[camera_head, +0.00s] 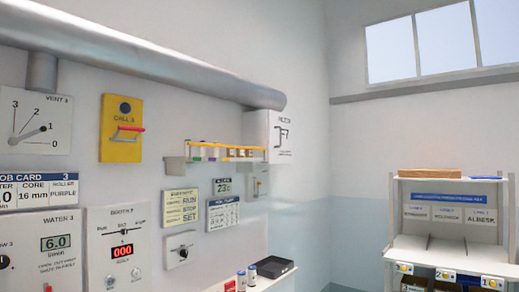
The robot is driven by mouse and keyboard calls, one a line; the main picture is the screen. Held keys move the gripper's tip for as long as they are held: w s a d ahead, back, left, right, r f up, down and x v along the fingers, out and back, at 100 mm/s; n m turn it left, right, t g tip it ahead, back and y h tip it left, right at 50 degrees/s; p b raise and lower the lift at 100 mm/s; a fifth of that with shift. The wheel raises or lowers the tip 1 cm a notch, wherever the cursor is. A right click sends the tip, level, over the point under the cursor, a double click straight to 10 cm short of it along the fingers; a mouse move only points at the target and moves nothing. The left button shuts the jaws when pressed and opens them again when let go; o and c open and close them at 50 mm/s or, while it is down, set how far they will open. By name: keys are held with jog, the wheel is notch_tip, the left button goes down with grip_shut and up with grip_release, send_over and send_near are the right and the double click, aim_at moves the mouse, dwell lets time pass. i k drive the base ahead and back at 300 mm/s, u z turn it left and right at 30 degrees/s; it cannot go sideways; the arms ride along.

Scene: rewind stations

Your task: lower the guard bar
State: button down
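A thin yellow-orange bar (222,147), which looks like the guard bar, runs level across the front of a small wall shelf (176,159). Several small jars or spools (233,152) stand behind the bar on the shelf and are partly hidden by it. The bar sits above the shelf's front edge, at about the height of the jars. My gripper is not in view, and nothing is seen touching the bar.
A yellow call box (121,128) with a red-tipped lever is left of the shelf. Wall panels with dials (182,249) hang below. A lower ledge holds a black tray (270,267) and small bottles. A white rack (447,190) stands at right. A large pipe (150,57) runs above.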

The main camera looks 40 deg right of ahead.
aim_at(190, 144)
jog(key=z, duration=0.75)
jog(key=i, duration=0.85)
jog(key=z, duration=0.6)
jog(key=i, duration=1.3)
jog(key=u, duration=1.9)
jog(key=k, duration=0.75)
jog(key=z, duration=1.25)
jog(key=i, duration=0.5)
jog(key=z, duration=0.1)
